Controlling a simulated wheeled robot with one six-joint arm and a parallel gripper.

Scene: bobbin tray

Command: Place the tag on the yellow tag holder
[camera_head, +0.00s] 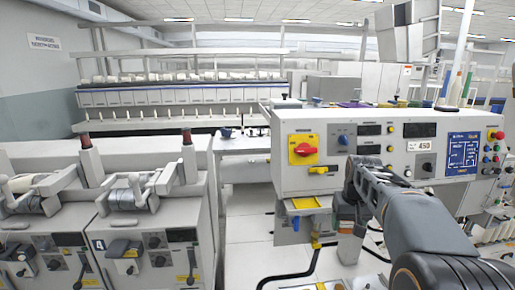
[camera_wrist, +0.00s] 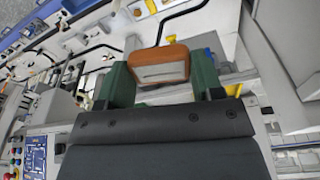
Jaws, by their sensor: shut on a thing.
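My gripper (camera_wrist: 160,70) shows in the wrist view with two green fingers shut on a tag (camera_wrist: 159,66), an orange-brown block with a pale face. In the head view my gripper (camera_head: 348,222) hangs in front of the control cabinet, below its panel; the tag cannot be made out there. A yellow holder-like piece (camera_head: 303,203) sits under the cabinet's left part, left of my gripper and apart from it. I cannot tell for certain that it is the tag holder. A yellow part (camera_wrist: 247,95) also shows right of my gripper in the wrist view.
The control cabinet (camera_head: 382,130) carries a yellow-and-red switch (camera_head: 303,150), displays and a blue label (camera_head: 462,150). Winding machines (camera_head: 130,215) stand at the left. A black cable (camera_head: 290,277) runs low near my arm. Pale floor (camera_head: 250,235) lies open between them.

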